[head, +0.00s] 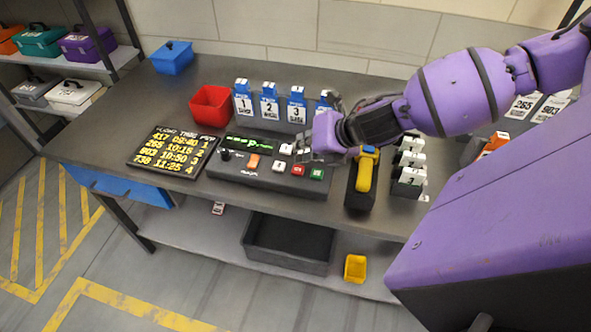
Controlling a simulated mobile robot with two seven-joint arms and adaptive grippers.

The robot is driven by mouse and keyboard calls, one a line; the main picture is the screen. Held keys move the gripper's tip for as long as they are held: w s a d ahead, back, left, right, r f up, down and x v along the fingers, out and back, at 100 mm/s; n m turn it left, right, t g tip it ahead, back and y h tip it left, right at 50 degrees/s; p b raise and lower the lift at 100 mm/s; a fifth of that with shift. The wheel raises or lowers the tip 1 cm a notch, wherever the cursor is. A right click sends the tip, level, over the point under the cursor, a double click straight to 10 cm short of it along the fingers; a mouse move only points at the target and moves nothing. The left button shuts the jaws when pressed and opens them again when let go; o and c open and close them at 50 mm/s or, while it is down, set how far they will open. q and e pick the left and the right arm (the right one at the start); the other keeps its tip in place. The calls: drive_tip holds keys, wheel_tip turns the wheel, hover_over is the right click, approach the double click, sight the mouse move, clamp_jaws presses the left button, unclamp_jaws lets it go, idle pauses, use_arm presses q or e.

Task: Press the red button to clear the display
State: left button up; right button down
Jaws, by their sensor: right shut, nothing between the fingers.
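The dark control console (232,180) lies near the front edge of the bench. The small red button (297,170) is on its right part, just left of a green button (316,174). The narrow display (252,143) at the console's back shows lit green characters. My right gripper (303,155) is shut and empty over the console's right end. Its fingertips are close behind the red button in the picture; I cannot tell the height gap. The gripper hides part of the console's right back corner. My left gripper is not in view.
A black board with yellow text (172,152) lies left of the console. A yellow-handled scanner (367,170) in a dark holder stands close to the right. Blue numbered holders (268,103) and a red bin (211,108) stand behind. Bare bench shows at the far left.

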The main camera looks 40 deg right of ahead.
drive_tip(key=shift+f, duration=0.5)
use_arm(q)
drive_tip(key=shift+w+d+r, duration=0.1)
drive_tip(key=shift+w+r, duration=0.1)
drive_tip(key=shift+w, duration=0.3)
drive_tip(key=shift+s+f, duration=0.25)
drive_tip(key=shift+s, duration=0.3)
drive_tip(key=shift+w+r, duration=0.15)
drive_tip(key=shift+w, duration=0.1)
use_arm(e)
drive_tip(key=shift+f, duration=0.1)
drive_tip(key=shift+f, duration=0.35)
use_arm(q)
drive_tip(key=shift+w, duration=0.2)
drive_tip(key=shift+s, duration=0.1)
